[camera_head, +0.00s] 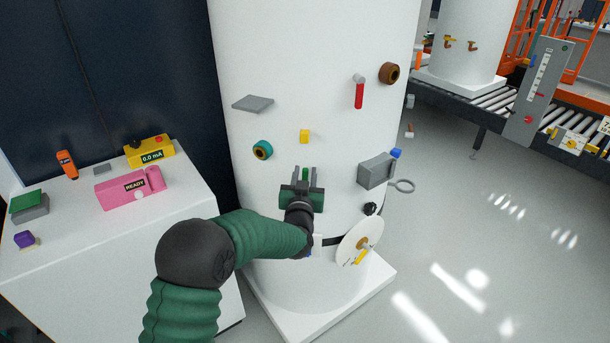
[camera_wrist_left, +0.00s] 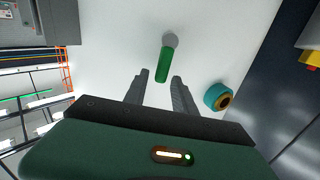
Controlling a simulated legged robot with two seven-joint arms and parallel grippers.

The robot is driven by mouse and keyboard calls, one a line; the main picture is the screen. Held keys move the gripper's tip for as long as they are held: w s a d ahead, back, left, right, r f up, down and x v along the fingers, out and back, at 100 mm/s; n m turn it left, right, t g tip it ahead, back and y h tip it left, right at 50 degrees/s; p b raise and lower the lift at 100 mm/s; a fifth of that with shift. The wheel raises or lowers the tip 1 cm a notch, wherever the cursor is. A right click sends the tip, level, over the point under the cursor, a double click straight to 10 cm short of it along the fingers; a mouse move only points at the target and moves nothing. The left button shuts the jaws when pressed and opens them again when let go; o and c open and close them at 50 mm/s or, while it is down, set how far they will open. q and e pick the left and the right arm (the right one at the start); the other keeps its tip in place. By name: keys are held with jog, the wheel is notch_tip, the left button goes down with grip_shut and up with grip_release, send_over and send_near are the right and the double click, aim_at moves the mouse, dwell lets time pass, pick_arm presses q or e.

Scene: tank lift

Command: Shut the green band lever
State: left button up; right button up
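The green band lever (camera_wrist_left: 162,66) hangs from a grey round pivot (camera_wrist_left: 170,40) on the white tank in the left wrist view. A small part of the lever (camera_head: 305,173) shows above my gripper in the head view. My left gripper (camera_wrist_left: 160,78) is open, with its two dark fingers apart. The lever's free end appears between the fingertips in the wrist view; I cannot tell whether either finger touches it. In the head view the left gripper (camera_head: 304,182) is in front of the tank (camera_head: 315,60) and hides most of the lever. My right gripper is not in view.
A grey box (camera_head: 376,170) with a ring, a red lever (camera_head: 359,94) and a white disc (camera_head: 360,241) are to the right. A white cabinet (camera_head: 80,240) stands at left.

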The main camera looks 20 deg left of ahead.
pick_arm(q)
grip_shut()
jog(key=d+m, duration=0.1)
jog(key=m+p, duration=0.1)
jog(key=m, duration=0.1)
jog(key=shift+w+d, duration=0.2)
jog(key=shift+d, duration=0.15)
jog(key=m, duration=0.1)
jog(key=d+m+p, duration=0.1)
jog(key=f+m, duration=0.1)
jog(key=shift+w+d+m, duration=0.15)
jog(key=shift+d+m, duration=0.1)
jog(key=shift+m, duration=0.15)
jog(key=m, duration=0.1)
jog(key=d+f+m+p, duration=0.1)
jog(key=m, duration=0.2)
jog(key=shift+w+d+f, duration=0.15)
jog(key=shift+d+f, duration=0.1)
jog(key=shift+f, duration=0.1)
jog(key=shift+d+f+m+p, duration=0.2)
jog(key=shift+f+m, duration=0.25)
jog(key=shift+m, duration=0.5)
jog(key=shift+d+f+m+p, duration=0.1)
jog(key=shift+f+m+p, duration=0.3)
jog(key=shift+m, duration=0.55)
jog(key=shift+f, duration=0.15)
